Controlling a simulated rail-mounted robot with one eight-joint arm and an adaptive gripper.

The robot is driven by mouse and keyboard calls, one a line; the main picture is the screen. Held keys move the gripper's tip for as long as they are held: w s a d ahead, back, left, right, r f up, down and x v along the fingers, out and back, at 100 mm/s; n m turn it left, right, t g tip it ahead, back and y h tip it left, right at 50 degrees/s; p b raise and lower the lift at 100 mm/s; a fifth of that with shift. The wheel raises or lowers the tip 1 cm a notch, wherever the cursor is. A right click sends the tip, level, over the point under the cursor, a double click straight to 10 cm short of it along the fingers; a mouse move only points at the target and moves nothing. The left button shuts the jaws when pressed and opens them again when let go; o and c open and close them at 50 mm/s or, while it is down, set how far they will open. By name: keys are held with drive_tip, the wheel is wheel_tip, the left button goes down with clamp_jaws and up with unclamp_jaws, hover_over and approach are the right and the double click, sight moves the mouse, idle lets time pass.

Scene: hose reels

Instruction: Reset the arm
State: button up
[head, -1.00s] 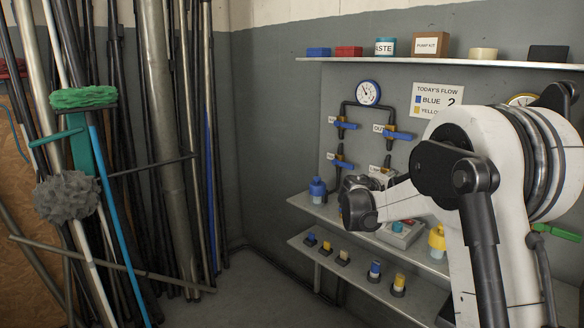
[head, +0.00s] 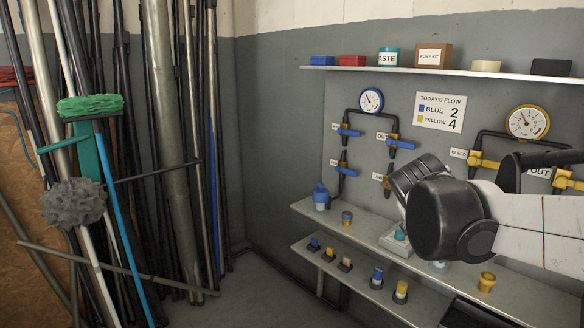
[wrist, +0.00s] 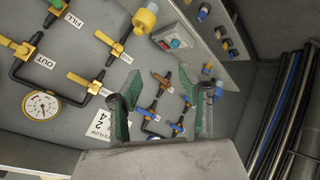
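My gripper (wrist: 163,103) shows in the wrist view with its two green-padded fingers spread wide. It is open, with nothing between the fingers. Beyond it is the wall panel of pipes and valves, seen roughly upside down and apart from the fingers. The fingers cannot be made out there.
Blue-handled valves (head: 401,144) sit under the blue gauge (head: 370,101); yellow-handled valves (head: 484,162) sit under the yellow gauge (head: 527,122). A flow sign (head: 439,111) reads blue 2, yellow 4. A blue bottle (head: 321,197) stands on a shelf. Poles (head: 170,120) crowd the left.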

drive_tip(key=s+a+f+y, duration=0.1)
drive_tip(key=s+a+f, duration=0.1)
drive_tip(key=s, duration=0.5)
drive_tip(key=s+a+f+m+y+p, duration=0.1)
drive_tip(key=s+a+f+y, duration=0.1)
drive_tip(key=s+a, duration=0.2)
drive_tip(key=s+a+f+m+y+p, duration=0.1)
drive_tip(key=s+a+f+y, duration=0.1)
drive_tip(key=s, duration=0.9)
drive_tip(key=shift+a+f+g, duration=0.15)
drive_tip(key=shift+a+g, duration=0.25)
drive_tip(key=shift+a, duration=0.2)
drive_tip(key=shift+s, duration=0.1)
